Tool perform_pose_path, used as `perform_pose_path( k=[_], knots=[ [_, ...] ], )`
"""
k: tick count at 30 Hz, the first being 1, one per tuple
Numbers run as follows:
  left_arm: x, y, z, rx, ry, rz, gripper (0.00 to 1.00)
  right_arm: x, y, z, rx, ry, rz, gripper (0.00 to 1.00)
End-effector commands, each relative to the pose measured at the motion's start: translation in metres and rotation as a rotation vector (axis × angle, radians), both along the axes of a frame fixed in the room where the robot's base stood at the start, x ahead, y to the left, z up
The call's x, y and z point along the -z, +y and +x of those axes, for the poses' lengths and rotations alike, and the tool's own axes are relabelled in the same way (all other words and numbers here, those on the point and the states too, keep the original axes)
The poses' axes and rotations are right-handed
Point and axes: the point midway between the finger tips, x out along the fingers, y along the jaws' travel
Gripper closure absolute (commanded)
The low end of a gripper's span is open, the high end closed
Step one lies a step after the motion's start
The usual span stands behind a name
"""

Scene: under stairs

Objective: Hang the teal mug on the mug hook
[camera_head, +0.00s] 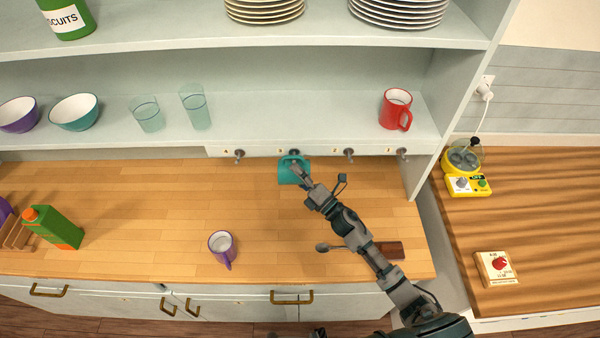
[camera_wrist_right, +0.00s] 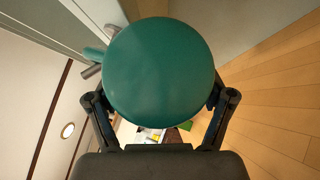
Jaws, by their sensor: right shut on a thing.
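The teal mug (camera_head: 289,174) is held up just under the front edge of the shelf, over the wooden counter. My right gripper (camera_head: 299,173) is shut on it. In the right wrist view the round teal mug (camera_wrist_right: 158,72) fills the space between the fingers. Its handle (camera_wrist_right: 94,54) points to the upper left, close beside a grey metal hook (camera_wrist_right: 92,71); I cannot tell whether the hook is through the handle. In the head view the mug hook (camera_head: 294,153) is right at the mug's top edge. My left gripper is not in view.
More hooks line the shelf edge: one at left (camera_head: 239,155), others at right (camera_head: 349,154) and far right (camera_head: 402,153). A red mug (camera_head: 395,110) and glasses (camera_head: 195,108) stand on the shelf above. A purple mug (camera_head: 221,248) and a green carton (camera_head: 55,228) are on the counter.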

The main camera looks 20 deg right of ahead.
Motion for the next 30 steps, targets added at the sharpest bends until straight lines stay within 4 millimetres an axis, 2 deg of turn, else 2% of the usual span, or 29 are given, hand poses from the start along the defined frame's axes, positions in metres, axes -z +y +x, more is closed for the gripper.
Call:
perform_pose_path(
  k=[5, 11, 12, 13, 18, 30],
  knots=[
    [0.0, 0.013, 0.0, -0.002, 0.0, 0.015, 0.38, 0.002, 0.0, -0.002, -0.012, -0.002, 0.0, 0.86],
    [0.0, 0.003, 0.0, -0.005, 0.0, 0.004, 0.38, 0.003, -0.001, -0.003, -0.011, -0.003, 0.0, 0.86],
    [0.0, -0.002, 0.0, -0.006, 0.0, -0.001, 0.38, 0.002, -0.001, -0.003, -0.011, -0.002, 0.0, 0.1],
    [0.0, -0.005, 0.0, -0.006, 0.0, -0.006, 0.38, 0.002, -0.001, -0.003, -0.01, -0.003, 0.0, 0.02],
    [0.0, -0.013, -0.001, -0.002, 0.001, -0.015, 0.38, 0.002, -0.001, -0.002, -0.01, -0.002, 0.002, 0.0],
    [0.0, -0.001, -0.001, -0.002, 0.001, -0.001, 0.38, 0.003, -0.003, -0.006, -0.007, -0.002, 0.002, 0.0]
  ],
)
